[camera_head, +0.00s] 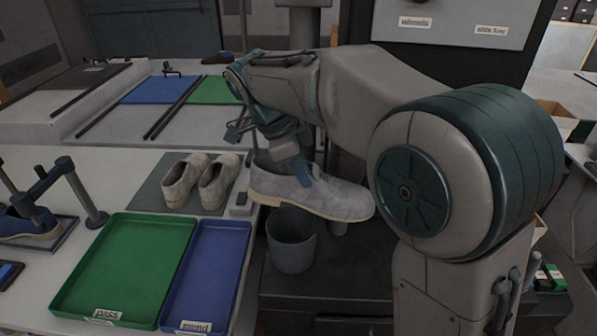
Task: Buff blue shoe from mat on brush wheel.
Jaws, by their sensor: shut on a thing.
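My gripper (289,168) is shut on a shoe (335,198), gripping it near its opening. The shoe looks grey with a faint blue tint and a tan sole edge; its toe points right. It is held roughly level, above and behind a grey bin (291,250), off the right end of the light table. The mat (151,197) lies on the table to the left, with a pair of grey-beige shoes (183,182) on it. I cannot make out the brush wheel; my arm covers much of the area behind the shoe.
A green tray labelled pass (125,265) and a blue tray labelled mend (207,270) lie empty at the table front. A blue shoe (28,222) sits in a stand at the far left. A small grey block (240,204) is beside the held shoe's heel.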

